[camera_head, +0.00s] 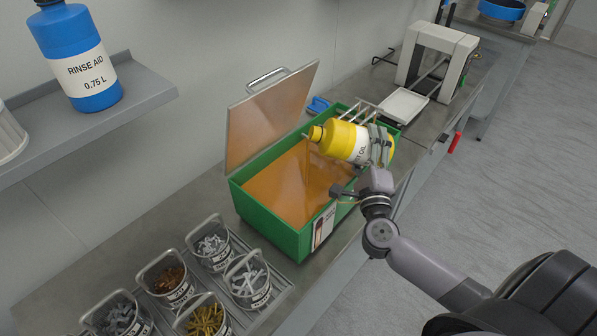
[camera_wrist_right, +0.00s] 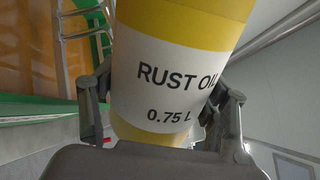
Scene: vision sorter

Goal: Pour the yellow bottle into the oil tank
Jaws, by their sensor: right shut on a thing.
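The yellow bottle (camera_head: 343,138) has a white label; in the wrist view it (camera_wrist_right: 165,85) reads "RUST OIL 0.75 L". My right gripper (camera_head: 380,148) is shut around its body, with a finger on each side. The oil tank (camera_head: 268,222) is a green box with an orange-brown inside. Its hinged lid (camera_head: 270,112) stands open at the back left. My left gripper is not in view.
Several small buckets of metal parts (camera_head: 213,246) stand in a tray at the tank's near left. A blue rinse aid bottle (camera_head: 75,60) stands on a wall shelf (camera_head: 140,90). A grey and white machine (camera_head: 437,60) with a white tray (camera_head: 402,105) is beyond the tank.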

